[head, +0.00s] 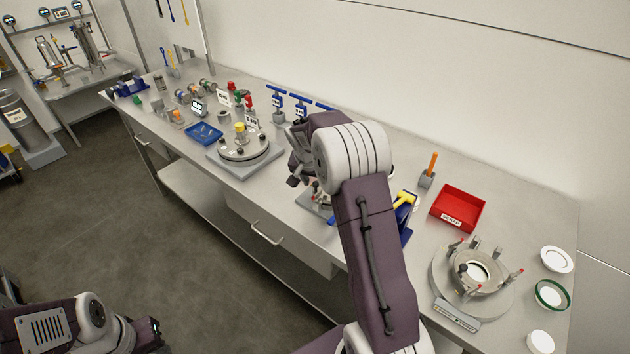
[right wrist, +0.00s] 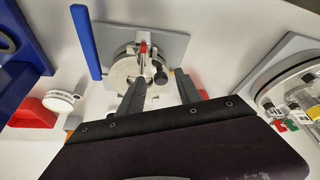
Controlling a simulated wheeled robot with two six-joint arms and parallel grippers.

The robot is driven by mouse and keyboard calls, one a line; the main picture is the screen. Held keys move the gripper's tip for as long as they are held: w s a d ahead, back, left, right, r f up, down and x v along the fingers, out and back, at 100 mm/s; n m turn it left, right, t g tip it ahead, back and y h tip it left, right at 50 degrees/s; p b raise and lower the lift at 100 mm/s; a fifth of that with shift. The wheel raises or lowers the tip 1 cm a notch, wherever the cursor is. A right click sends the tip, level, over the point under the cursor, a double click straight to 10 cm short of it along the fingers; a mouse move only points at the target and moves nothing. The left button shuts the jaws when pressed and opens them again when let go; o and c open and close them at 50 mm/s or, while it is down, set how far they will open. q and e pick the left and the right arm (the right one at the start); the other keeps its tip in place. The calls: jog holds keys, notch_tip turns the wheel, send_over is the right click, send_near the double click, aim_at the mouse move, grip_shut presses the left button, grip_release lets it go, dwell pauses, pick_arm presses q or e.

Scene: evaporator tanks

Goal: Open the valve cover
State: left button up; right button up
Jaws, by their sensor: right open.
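A round metal valve fitting (right wrist: 122,66) sits on a grey square plate (right wrist: 172,44) in the right wrist view. It has a red-tipped upright part (right wrist: 143,48) and a black knob (right wrist: 160,77). In the head view the plate (head: 309,202) is largely hidden behind my right arm. My right gripper (right wrist: 160,82) is open, its two dark fingers pointing toward the fitting, one on either side of its near part. I cannot tell whether they touch it. It also shows in the head view (head: 297,170). Part of my left arm shows at the lower left; its gripper is out of view.
A flanged round vessel (head: 243,147) stands left of my right gripper, with a blue tray (head: 204,134) beyond. Blue-handled valves (head: 277,103) stand behind. To the right are a yellow-handled tool (head: 405,198), a red bin (head: 458,207) and a clamped ring (head: 480,270).

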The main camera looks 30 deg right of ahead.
jog(key=shift+w, duration=0.1)
grip_shut()
dwell(1.2)
